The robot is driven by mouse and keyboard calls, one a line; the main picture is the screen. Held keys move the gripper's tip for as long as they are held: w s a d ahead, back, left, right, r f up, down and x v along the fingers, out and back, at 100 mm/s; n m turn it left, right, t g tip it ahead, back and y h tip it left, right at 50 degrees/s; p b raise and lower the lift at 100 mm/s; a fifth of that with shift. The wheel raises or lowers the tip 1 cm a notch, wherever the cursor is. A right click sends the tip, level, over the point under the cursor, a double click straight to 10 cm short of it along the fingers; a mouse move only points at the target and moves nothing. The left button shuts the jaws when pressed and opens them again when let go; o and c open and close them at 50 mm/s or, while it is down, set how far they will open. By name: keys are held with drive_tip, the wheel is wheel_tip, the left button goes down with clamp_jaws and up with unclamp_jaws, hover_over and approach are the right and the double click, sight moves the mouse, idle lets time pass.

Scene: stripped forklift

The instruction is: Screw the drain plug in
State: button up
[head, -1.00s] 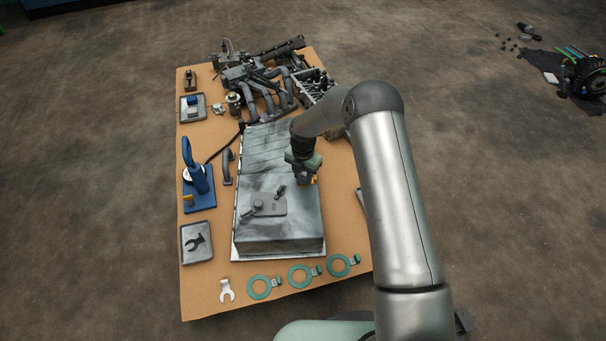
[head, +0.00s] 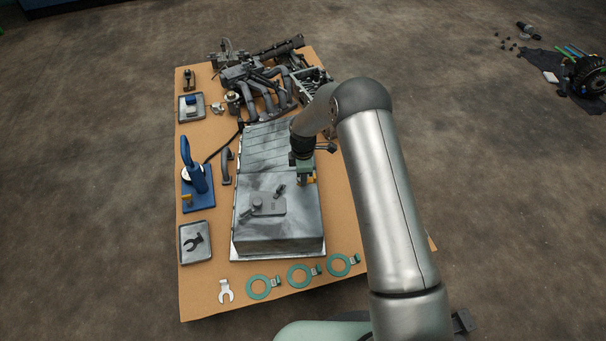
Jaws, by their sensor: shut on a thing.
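A large grey metal pan (head: 280,228) lies upside down on the tan table. A raised plate (head: 268,206) and small dark fittings (head: 280,190) show on its top. My gripper (head: 305,181) points down over the right part of the pan's top, to the right of the raised plate. It is shut on what I take to be the drain plug; a small brass-yellow part shows at the fingertips. The fingers hide most of it. I cannot tell whether it touches the pan, and no threaded hole can be made out.
A blue stand (head: 196,185) and a tray (head: 194,243) are on the left. Engine parts (head: 262,85) crowd the back. My arm covers the table's right side.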

drive_tip(key=o, duration=0.8)
drive_tip(key=shift+o, duration=0.2)
drive_tip(key=shift+r+p, duration=1.45)
drive_tip(key=shift+r, duration=0.85)
drive_tip(key=o, duration=0.6)
drive_tip(key=shift+c, duration=0.2)
wheel_tip(320, 180, up, 17)
drive_tip(key=p, duration=0.5)
drive_tip(key=shift+r+p, duration=0.15)
drive_tip(key=shift+p, duration=0.15)
